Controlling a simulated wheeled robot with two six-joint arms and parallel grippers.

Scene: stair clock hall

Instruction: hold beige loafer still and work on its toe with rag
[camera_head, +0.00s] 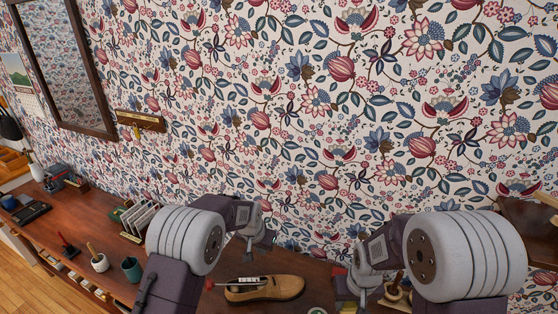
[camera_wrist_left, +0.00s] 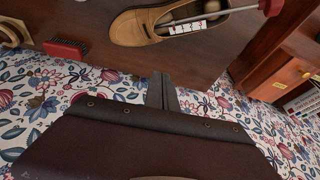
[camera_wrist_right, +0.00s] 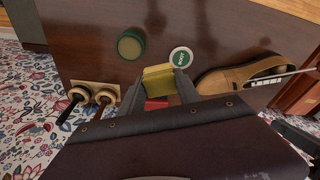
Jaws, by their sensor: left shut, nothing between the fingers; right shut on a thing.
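The beige loafer (camera_head: 268,291) lies on the wooden table, with a red-knobbed shoe tree (camera_head: 220,284) in it. It also shows in the left wrist view (camera_wrist_left: 150,28) and the right wrist view (camera_wrist_right: 222,80). My left gripper (camera_head: 250,244) is shut and empty, above and behind the loafer, apart from it. In the left wrist view its closed fingers (camera_wrist_left: 163,90) show bare table beyond them. My right gripper (camera_wrist_right: 158,88) is shut on the yellow rag (camera_wrist_right: 157,77), to the right of the loafer and apart from its toe.
A red brush (camera_wrist_left: 66,49) lies near the wall. A green tin (camera_wrist_right: 130,44) and a white-and-green disc (camera_wrist_right: 181,57) lie near the rag. Round wooden-handled brushes (camera_wrist_right: 92,96) stand on a small board. A letter rack (camera_head: 138,220) and a green cup (camera_head: 131,269) stand further left.

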